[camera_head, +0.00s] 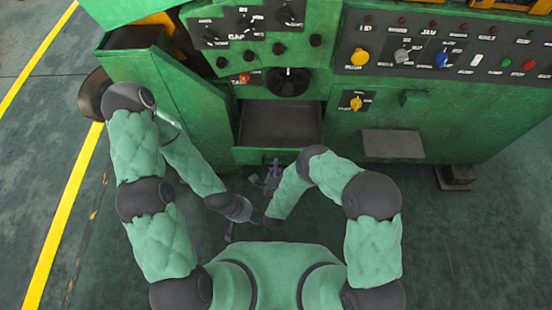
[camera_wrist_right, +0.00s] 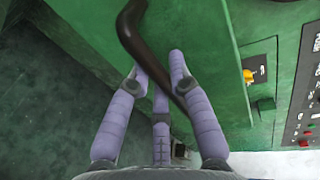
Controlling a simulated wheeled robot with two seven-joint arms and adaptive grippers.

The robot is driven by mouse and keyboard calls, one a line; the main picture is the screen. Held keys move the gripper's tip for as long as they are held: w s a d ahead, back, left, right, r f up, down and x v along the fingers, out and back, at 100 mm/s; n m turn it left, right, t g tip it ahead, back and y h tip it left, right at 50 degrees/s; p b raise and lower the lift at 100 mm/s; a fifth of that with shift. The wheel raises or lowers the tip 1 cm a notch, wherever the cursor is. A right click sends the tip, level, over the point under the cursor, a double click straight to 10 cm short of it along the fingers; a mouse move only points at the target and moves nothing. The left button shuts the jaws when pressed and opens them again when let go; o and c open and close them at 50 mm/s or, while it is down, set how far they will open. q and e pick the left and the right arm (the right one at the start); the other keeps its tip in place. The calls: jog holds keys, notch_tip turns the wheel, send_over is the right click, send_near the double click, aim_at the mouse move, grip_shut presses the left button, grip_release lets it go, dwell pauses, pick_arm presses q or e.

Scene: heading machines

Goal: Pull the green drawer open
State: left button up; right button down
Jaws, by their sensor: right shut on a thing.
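The green drawer (camera_head: 264,156) stands partly out of the machine, and its grey inside (camera_head: 280,122) shows empty in the head view. My right gripper (camera_head: 273,168) is at the drawer's front. In the right wrist view my right gripper (camera_wrist_right: 160,66) has its purple fingers shut on a dark curved handle (camera_wrist_right: 131,30) on the green front. The handle is mostly hidden in the head view. My left gripper (camera_head: 231,235) is low, in front of the machine and apart from the drawer; its fingers are too small and dark to read.
The green machine (camera_head: 450,112) carries a panel of coloured buttons and knobs above and right of the drawer. A grey plate (camera_head: 393,144) juts out at right. An angled green panel (camera_head: 180,105) stands left of the drawer. Dark floor (camera_head: 480,230) is clear at right.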

aim_at(275, 152)
jog(key=shift+s, duration=0.5)
jog(key=c, duration=1.1)
grip_release()
jog(key=r, duration=0.2)
jog(key=w+r, duration=0.1)
jog(key=r, duration=0.2)
jog(key=shift+w+a+r, duration=0.15)
jog(key=shift+a+r, duration=0.05)
jog(key=r, duration=0.2)
jog(key=s+r, duration=0.1)
jog(key=r, duration=0.1)
jog(key=shift+d+r, duration=0.1)
jog(key=shift+r, duration=0.3)
jog(key=shift+s, duration=0.1)
